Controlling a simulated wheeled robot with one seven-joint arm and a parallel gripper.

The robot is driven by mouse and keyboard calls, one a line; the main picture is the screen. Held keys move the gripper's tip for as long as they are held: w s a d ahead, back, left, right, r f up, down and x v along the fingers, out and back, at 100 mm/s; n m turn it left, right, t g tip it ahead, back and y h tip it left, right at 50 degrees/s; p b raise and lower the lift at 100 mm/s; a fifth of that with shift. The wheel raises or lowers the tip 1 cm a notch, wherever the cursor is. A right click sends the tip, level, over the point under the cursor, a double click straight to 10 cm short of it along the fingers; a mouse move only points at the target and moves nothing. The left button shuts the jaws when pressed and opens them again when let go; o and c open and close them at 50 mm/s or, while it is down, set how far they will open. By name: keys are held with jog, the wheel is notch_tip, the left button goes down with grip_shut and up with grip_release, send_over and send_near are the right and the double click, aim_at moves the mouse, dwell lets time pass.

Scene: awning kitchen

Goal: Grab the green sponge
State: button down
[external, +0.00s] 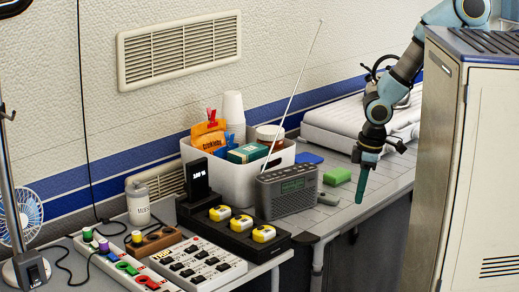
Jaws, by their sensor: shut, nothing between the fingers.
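A bright green sponge (337,176) lies on the grey tiled counter, to the right of the radio. My gripper (361,198) hangs down from my arm just right of the sponge in the picture. Its teal fingers point downward and look closed, with nothing seen in them. They appear apart from the sponge and near the counter's front edge; I cannot tell the exact depth between them.
A blue flat item (309,157) lies behind the sponge. A grey radio (287,190) with a long raised antenna stands left of it. A white bin (198,155) holds packets and cups. A tall beige cabinet (480,160) stands at right. Bare counter (335,215) shows in front.

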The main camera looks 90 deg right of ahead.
grip_release()
dwell(0.9)
